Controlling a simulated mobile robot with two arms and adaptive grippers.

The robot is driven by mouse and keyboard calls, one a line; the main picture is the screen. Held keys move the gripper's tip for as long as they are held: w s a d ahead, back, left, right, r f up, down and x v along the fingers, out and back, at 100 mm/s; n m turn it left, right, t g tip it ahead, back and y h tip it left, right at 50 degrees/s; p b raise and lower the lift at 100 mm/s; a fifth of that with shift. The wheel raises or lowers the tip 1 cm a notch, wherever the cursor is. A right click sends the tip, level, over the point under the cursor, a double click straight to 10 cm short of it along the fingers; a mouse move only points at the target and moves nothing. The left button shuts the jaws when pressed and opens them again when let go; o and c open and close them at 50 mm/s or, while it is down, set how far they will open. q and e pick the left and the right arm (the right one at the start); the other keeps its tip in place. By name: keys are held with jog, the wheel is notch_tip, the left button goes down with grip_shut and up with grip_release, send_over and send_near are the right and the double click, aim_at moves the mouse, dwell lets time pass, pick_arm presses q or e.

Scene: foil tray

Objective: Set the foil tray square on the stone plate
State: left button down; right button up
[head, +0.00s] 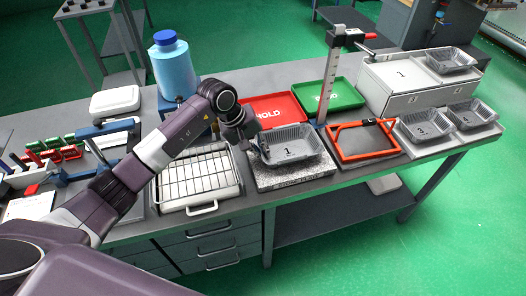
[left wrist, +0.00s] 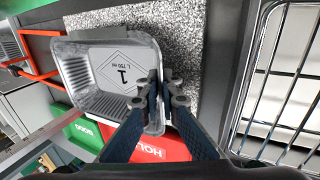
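The grey foil tray (head: 288,153), marked 1, is over the speckled stone plate (head: 290,179), toward its back. In the left wrist view the tray (left wrist: 110,70) covers part of the plate (left wrist: 184,45), with bare stone along the top and right. Its edges look slightly turned from the plate's. I cannot tell whether its base touches the stone. My left gripper (head: 260,148) is at the tray's left side. In the left wrist view the gripper's fingers (left wrist: 163,90) close together on the tray's rim. My right gripper is not in view.
A wire rack (head: 198,178) stands just left of the plate; an orange-red frame (head: 364,157) is close on the right. Behind are a red HOLD tray (head: 275,107), a green tray (head: 335,94) and an upright ruler post (head: 327,85). More foil trays (head: 425,127) sit at right.

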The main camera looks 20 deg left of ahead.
pick_arm(q)
jog(key=shift+f+b, duration=0.25)
jog(key=shift+b, duration=0.1)
jog(key=c, duration=2.2)
grip_release()
jog(key=shift+o, duration=0.2)
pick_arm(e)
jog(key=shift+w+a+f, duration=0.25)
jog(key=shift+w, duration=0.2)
pick_arm(q)
jog(key=shift+r, duration=0.15)
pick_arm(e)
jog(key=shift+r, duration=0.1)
pick_arm(q)
jog(key=shift+r+p, duration=0.15)
jog(key=shift+p, duration=0.25)
jog(key=shift+a+r, duration=0.2)
jog(key=shift+r, duration=0.1)
jog(key=b+v, duration=0.3)
jog(key=v, duration=0.8)
jog(key=shift+r, duration=0.2)
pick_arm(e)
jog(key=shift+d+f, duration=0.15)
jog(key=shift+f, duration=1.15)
